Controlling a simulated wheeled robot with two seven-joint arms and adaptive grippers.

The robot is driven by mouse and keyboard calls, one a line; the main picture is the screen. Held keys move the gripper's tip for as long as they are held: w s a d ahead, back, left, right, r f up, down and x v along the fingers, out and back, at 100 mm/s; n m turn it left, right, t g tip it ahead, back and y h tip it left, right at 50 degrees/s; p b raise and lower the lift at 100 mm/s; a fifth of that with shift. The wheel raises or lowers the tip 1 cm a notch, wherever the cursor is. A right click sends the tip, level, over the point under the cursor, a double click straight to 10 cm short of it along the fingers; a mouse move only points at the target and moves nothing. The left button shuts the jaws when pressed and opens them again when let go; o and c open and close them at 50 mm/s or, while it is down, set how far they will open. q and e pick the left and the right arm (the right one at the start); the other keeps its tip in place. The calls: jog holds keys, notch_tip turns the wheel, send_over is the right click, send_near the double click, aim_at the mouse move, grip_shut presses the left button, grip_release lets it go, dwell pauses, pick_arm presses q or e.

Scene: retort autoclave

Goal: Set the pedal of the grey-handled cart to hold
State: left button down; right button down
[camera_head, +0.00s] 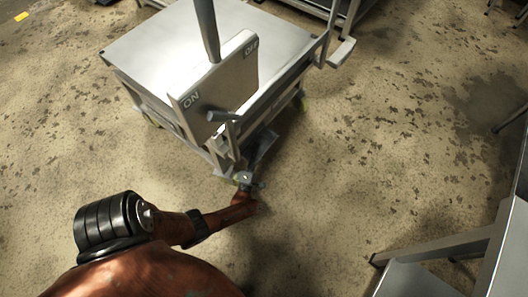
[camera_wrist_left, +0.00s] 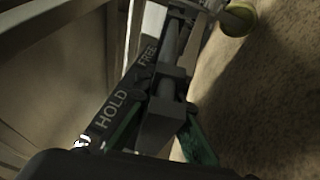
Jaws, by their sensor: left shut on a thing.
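The cart (camera_head: 170,50) has a flat metal top, a grey handle post (camera_head: 207,28) and a plate marked ON and OFF. My left gripper (camera_head: 250,181) is low at the cart's near bottom corner. In the left wrist view its green-edged fingers (camera_wrist_left: 160,138) are on both sides of a dark grey pedal (camera_wrist_left: 160,118), shut on it. A label plate (camera_wrist_left: 122,95) beside the pedal reads HOLD at the near end and FREE at the far end. Which mark the pedal stands at I cannot tell. My right gripper is not in view.
A yellowish caster wheel (camera_wrist_left: 238,18) shows beyond the pedal. Metal framework (camera_head: 450,250) stands at the lower right, and another frame (camera_head: 335,12) at the top. The stained concrete floor (camera_head: 370,130) right of the cart is clear.

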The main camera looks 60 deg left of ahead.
pick_arm(q)
jog(key=shift+d+f, duration=0.1)
jog(key=shift+d, duration=0.05)
jog(key=c, duration=2)
grip_release()
jog(key=shift+c, duration=0.2)
jog(key=v, duration=1.2)
jog(key=shift+m, duration=0.3)
